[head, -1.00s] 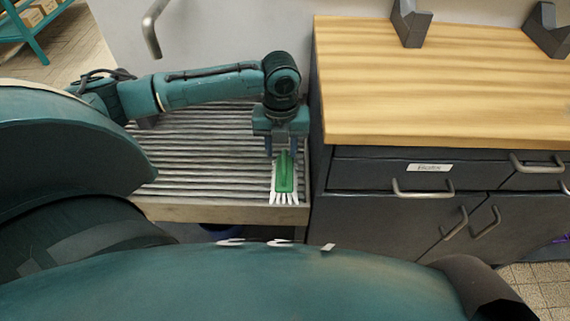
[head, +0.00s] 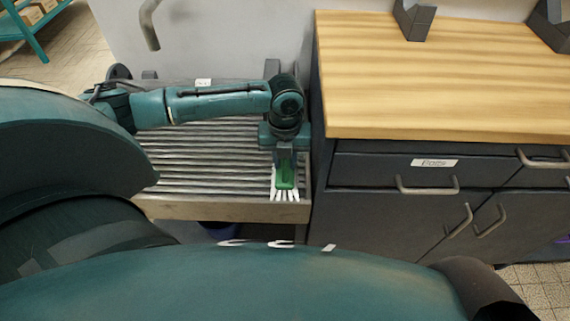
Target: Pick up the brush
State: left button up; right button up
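The brush (head: 286,179) has a green handle and white bristles. It lies on the slatted metal surface (head: 200,170) close to its front right corner, bristles toward the front edge. My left gripper (head: 286,168) points down over the handle, with a finger on each side of it. The gripper hides the rear part of the brush. I cannot tell whether the fingers touch the handle. My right gripper is not in view.
A dark cabinet (head: 400,225) with a wooden top (head: 430,80) stands directly right of the slatted surface. Grey angular blocks (head: 415,20) stand on its top. A wall pipe (head: 150,25) hangs behind. The slats left of the brush are clear.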

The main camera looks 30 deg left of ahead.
pick_arm(q)
grip_shut()
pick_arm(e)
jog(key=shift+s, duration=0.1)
pick_arm(q)
notch_tip(320, 180, up, 10)
jog(key=p, duration=0.2)
jog(key=shift+f+p, duration=0.2)
jog(key=shift+p, duration=0.15)
notch_tip(320, 180, up, 8)
jog(key=p, duration=0.1)
jog(key=shift+r+p, duration=0.25)
jog(key=shift+p, duration=0.05)
jog(key=shift+c, duration=1.2)
grip_release()
grip_shut()
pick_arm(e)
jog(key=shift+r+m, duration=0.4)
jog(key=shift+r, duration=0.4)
